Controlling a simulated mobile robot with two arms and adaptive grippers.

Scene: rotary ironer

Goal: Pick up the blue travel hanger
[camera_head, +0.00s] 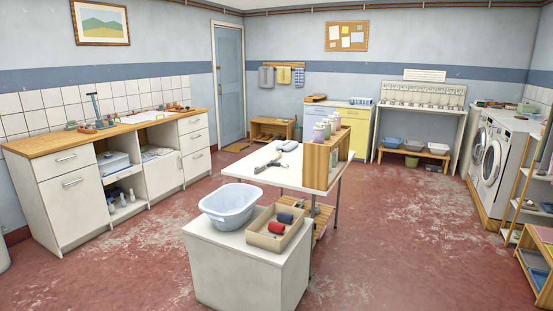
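I cannot make out the blue travel hanger for certain in the head view. Small items lie on the white table (297,176) in the middle: a pale blue-grey rounded item (287,146) at its far end and a dark slim item (262,167) at its left edge. They are too small to name. Several small items, including an upright blue-grey piece (95,106), are on the wooden counter (48,143) at the left. Neither of my grippers is in view.
A white cabinet (245,276) in front bears a pale blue basin (229,204) and a wooden box (262,241) with red and dark rolls. A wooden shelf unit (317,168) stands on the table's right side. Washing machines (494,160) line the right. Red floor (420,240) is clear at right.

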